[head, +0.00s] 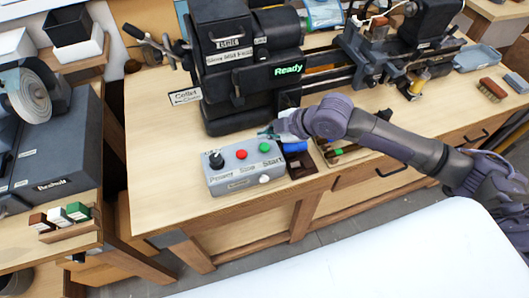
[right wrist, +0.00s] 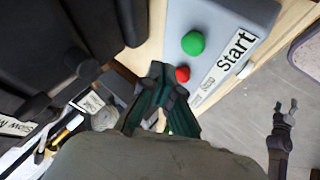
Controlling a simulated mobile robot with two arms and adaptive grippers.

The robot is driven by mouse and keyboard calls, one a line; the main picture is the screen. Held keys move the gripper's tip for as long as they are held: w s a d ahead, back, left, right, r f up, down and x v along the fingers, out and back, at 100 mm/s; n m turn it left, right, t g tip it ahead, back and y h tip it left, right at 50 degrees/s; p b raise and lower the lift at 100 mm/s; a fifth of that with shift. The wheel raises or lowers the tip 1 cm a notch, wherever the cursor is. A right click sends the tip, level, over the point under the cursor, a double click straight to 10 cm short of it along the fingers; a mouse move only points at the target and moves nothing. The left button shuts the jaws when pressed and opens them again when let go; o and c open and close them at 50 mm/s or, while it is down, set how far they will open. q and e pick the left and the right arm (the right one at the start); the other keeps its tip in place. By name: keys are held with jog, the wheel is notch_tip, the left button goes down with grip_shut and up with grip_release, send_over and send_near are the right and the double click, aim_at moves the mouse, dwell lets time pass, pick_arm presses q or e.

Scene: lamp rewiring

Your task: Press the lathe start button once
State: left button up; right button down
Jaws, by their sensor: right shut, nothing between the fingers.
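The grey control box (head: 226,182) stands at the bench's front edge. It carries a black Power knob (head: 215,160), a red Stop button (head: 241,154) and the green Start button (head: 265,147). My right gripper (head: 267,133) is shut and empty, just behind the green button in the head view. In the right wrist view its fingertips (right wrist: 163,82) lie beside the red button (right wrist: 183,74), with the green button (right wrist: 193,43) farther off. I cannot tell whether they touch the box.
The lathe (head: 250,55) stands behind the box, its display (head: 288,69) reading "Ready". A "Collet" card (head: 185,97) lies to its left. A blue item (head: 294,147) and a tray of tools (head: 338,152) lie right of the box. Bare bench lies left of the box.

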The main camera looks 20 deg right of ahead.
aim_at(266, 147)
jog(key=shift+f+b, duration=0.35)
jog(key=shift+f, duration=0.75)
dwell(0.6)
jog(key=shift+f, duration=0.4)
